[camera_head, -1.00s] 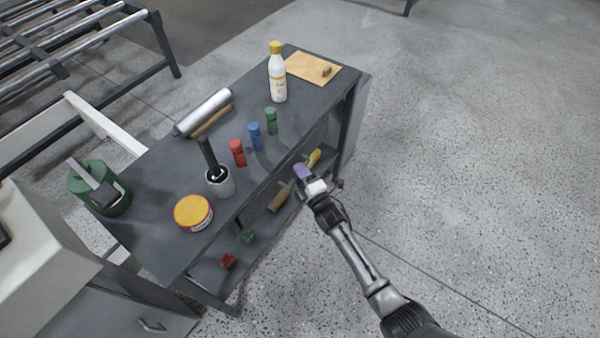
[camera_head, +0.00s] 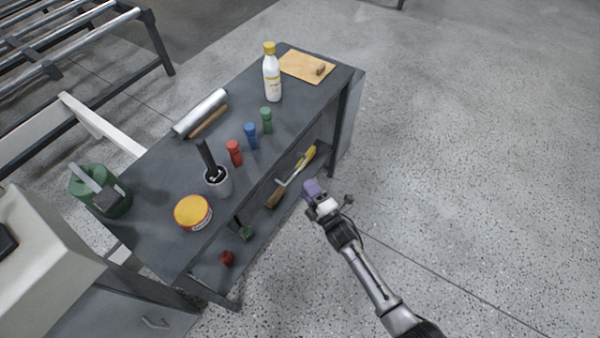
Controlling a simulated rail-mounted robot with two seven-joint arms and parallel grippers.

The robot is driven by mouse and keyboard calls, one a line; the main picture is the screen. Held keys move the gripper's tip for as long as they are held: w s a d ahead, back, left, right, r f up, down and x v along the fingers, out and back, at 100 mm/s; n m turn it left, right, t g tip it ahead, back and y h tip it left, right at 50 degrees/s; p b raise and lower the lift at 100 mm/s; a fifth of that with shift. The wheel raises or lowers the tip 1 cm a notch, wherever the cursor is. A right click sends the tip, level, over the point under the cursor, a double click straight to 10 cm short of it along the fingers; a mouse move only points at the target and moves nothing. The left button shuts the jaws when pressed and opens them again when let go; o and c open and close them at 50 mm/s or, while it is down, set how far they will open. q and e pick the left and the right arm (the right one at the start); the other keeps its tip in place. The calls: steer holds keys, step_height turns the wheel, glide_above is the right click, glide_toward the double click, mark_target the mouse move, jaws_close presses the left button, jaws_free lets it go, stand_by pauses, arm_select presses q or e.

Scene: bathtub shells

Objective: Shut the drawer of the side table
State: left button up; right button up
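The dark grey side table (camera_head: 150,200) runs diagonally through the left half of the head view, with a lower shelf (camera_head: 215,278) under its top. A grey panel with a metal handle (camera_head: 155,322) shows at the bottom left, partly cut off. I cannot tell whether it is the drawer front or how far out it stands. My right gripper (camera_head: 316,194) is over the floor just right of the table's front side, apart from it. A purple part shows at its tip; I cannot tell whether the fingers are open or shut. My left gripper is not in view.
A green can (camera_head: 100,190) is at the left. Tools lie on the shelf. Floor at right is clear.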

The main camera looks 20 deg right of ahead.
steer(key=p+v, duration=0.1)
steer(key=v, duration=0.5)
steer(key=shift+s, duration=0.3)
steer(key=shift+f, duration=0.1)
